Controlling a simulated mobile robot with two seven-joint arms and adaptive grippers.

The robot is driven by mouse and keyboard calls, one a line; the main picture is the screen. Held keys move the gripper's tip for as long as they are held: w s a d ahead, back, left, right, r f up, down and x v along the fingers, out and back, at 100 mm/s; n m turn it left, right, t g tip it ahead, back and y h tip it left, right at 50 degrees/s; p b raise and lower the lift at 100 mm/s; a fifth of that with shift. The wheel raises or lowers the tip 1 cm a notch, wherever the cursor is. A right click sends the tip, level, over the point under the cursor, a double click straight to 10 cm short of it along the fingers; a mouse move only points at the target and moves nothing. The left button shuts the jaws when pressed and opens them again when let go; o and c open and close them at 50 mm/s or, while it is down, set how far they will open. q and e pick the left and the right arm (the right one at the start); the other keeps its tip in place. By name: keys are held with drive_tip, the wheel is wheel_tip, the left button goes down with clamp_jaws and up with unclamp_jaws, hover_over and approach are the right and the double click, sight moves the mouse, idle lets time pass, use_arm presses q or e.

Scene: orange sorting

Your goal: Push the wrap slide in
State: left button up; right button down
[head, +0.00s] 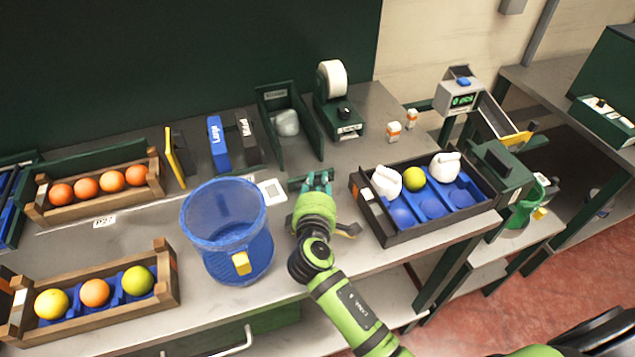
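A dark green open-topped wrap holder (268,100) with a label stands at the back middle of the bench, with a white wrapped lump (287,123) between its walls. A low dark green piece (297,184), which looks like the wrap slide, lies in front of it on the bench. My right gripper (318,181) reaches over this piece, its teal fingertips at or very near it. The gripper and arm hide part of the piece, and I cannot tell whether they touch or whether the fingers are closed. My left gripper is not in view.
A blue bin (228,240) stands close left of my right arm. A black tray (385,235) with white wrapped items and a yellow-green fruit is to the right. A tape dispenser (345,130) stands behind. Wooden crates (165,280) of fruit are at left.

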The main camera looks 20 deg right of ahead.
sight(309, 165)
drive_tip(key=shift+w, duration=0.2)
drive_tip(key=w+b, duration=0.2)
drive_tip(key=w, duration=0.3)
drive_tip(key=shift+w+a+f, duration=0.1)
drive_tip(key=shift+w, duration=0.2)
drive_tip(key=shift+r, duration=0.3)
